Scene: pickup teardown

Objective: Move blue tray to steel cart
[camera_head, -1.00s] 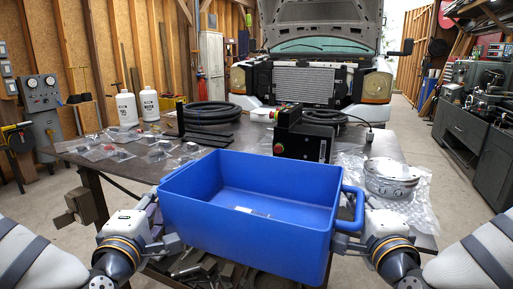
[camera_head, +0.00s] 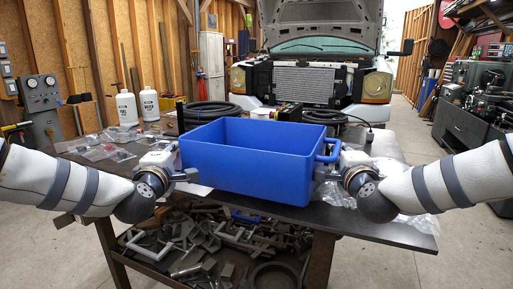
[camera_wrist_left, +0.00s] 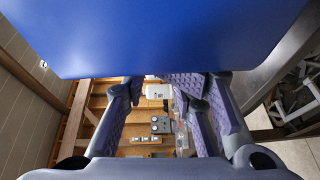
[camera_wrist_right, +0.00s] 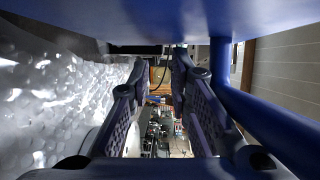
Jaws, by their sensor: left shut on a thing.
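The blue tray (camera_head: 250,175) is upright and looks empty in the visible part of its inside. It is at the front edge of the dark table in the head view; I cannot tell whether it rests there. My left gripper (camera_head: 184,174) is shut on its left end, and the tray fills the top of the left wrist view (camera_wrist_left: 160,35). My right gripper (camera_head: 328,174) is at its right end beside the loop handle (camera_head: 328,147). In the right wrist view the handle (camera_wrist_right: 265,115) runs beside one finger; the grip is unclear. I cannot make out a steel cart.
The dark table (camera_head: 385,233) holds small bagged parts (camera_head: 100,152), white bottles (camera_head: 127,108), coiled hose (camera_head: 210,115) and bubble wrap (camera_head: 388,170). Metal scraps (camera_head: 190,245) fill the shelf below. A vehicle front (camera_head: 310,80) stands behind. The floor at right (camera_head: 470,240) is clear.

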